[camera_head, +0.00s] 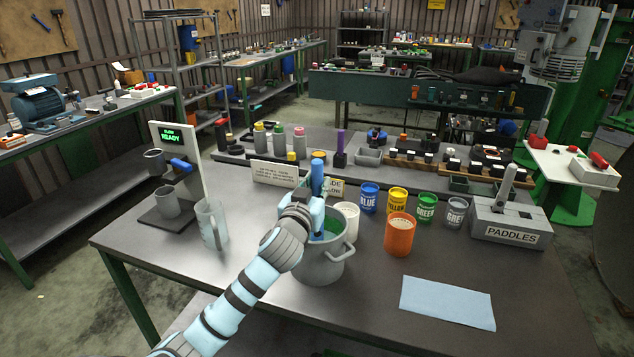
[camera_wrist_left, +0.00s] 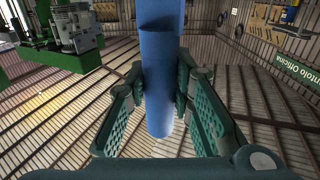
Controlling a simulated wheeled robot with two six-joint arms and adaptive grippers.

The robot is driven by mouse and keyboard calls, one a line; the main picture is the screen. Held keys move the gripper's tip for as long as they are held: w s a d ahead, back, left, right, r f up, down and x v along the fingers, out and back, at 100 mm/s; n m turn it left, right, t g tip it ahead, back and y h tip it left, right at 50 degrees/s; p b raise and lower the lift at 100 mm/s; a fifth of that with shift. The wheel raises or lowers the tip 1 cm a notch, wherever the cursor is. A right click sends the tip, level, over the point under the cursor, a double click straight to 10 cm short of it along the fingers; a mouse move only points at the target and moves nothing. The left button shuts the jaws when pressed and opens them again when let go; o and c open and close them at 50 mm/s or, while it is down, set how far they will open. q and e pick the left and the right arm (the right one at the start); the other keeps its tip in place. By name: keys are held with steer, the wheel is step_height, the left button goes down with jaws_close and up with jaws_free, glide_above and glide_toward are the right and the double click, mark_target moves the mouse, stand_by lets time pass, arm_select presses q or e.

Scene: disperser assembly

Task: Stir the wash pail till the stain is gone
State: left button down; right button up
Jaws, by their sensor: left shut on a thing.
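The grey wash pail (camera_head: 321,262) stands near the front of the table, with green showing inside its rim. My left gripper (camera_head: 316,200) is above the pail and shut on an upright blue handle (camera_head: 317,172). In the left wrist view the blue handle (camera_wrist_left: 161,75) runs between the two green fingers. The gripper and the pail's wall hide the lower end of the held tool, so I cannot tell how deep it reaches. Any stain is too small or hidden to make out. My right gripper is not in view.
A white cup (camera_head: 347,217) and an orange container (camera_head: 399,236) stand right of the pail. A clear jug (camera_head: 212,226) is to its left. Labelled paint cans line up behind. A PADDLES box (camera_head: 510,222) is at right. A blue cloth (camera_head: 447,303) lies in front.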

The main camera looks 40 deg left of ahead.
mark_target(317, 244)
arm_select(q)
step_height(317, 244, down, 9)
steer(key=b, duration=0.6)
steer(key=shift+r, duration=0.2)
steer(key=shift+s, duration=0.1)
